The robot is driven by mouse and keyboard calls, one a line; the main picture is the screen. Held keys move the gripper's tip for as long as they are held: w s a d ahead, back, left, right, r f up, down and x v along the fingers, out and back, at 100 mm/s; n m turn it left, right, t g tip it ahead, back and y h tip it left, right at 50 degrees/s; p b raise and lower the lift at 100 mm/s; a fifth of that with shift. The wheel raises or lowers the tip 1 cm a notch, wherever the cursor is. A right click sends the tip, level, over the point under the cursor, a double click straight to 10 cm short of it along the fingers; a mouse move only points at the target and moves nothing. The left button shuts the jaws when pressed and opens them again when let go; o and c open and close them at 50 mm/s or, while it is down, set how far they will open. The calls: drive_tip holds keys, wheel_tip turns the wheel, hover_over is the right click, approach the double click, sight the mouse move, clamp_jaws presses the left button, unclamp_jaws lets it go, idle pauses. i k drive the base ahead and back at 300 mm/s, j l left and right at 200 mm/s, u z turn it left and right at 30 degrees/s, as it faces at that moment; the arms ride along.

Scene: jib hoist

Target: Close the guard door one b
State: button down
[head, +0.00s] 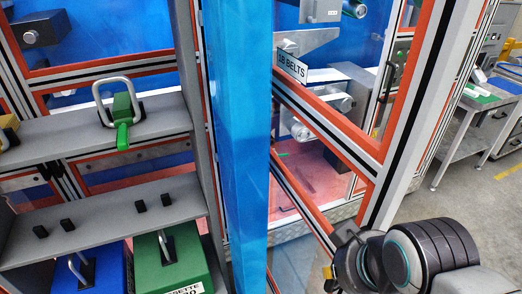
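A guard door frame (341,135) of orange and white-and-black profiles stands at an angle right of the middle, with its thick upright (424,110) nearest me. I cannot tell from its markings whether this is door one b. A dark handle (387,83) shows just left of that upright; I cannot tell which panel carries it. My arm is at the lower right, with its end, my gripper (345,244), low beside the foot of the upright. Its fingers cannot be made out, and I cannot tell whether it touches the frame.
A blue column (240,150) stands in the middle and hides part of the enclosure. A grey rack (110,205) on the left holds handled green and blue blocks. A sign reading "BELTS" (291,65) hangs behind the frame. Clear floor (465,215) and a bench (488,110) lie right.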

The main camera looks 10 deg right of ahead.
sight(445, 29)
drive_tip(key=i+j+u, duration=0.1)
drive_tip(key=j, duration=0.25)
drive_tip(key=i+j+u, duration=0.15)
drive_tip(key=j, duration=0.15)
drive_tip(key=j+u, duration=0.1)
drive_tip(key=j, duration=0.25)
drive_tip(key=i+j+u, duration=0.15)
drive_tip(key=i+j, duration=0.05)
drive_tip(key=j, duration=0.1)
